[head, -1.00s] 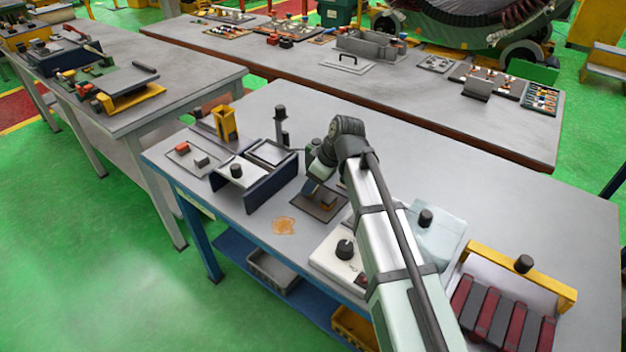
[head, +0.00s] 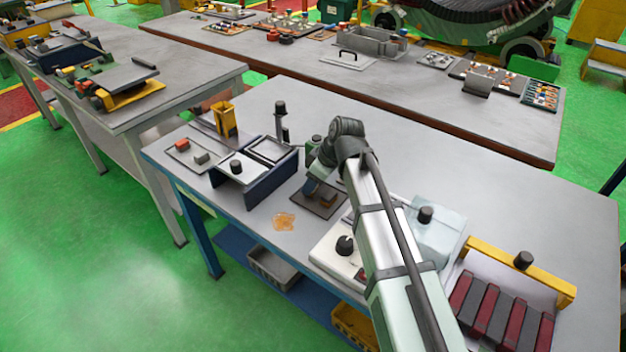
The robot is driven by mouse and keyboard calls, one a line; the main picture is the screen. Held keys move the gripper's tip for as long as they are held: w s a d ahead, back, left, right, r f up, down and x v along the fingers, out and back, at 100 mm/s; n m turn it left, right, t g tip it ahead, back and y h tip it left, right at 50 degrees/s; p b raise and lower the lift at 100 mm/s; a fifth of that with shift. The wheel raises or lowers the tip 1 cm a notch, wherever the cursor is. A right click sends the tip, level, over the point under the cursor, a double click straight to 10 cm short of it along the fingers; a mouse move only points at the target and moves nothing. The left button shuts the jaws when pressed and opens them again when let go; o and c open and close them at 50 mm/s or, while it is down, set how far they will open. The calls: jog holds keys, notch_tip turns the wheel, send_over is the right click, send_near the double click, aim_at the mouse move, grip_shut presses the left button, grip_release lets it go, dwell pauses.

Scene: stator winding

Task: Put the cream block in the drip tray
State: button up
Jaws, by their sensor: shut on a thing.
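My gripper (head: 316,187) is at the end of the arm, low over a dark, flat, rimmed tray (head: 335,213), which looks like the drip tray. The wrist hides much of the fingers. The gripper is shut on a small block (head: 328,200) that looks tan-brown here. I take it as the cream block, since no other pale block shows. The block is at or just above the tray's surface; I cannot tell whether it touches.
An orange spill (head: 284,222) lies left of the tray. A blue-sided stand (head: 270,182) is behind it to the left. A white box with a black knob (head: 344,245) is in front, near the arm. The bench's right rear is clear.

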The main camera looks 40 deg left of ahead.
jog(key=o, duration=1.2)
jog(key=shift+c, duration=0.2)
jog(key=shift+o, duration=0.7)
jog(key=shift+r, duration=0.15)
jog(key=shift+r, duration=3.4)
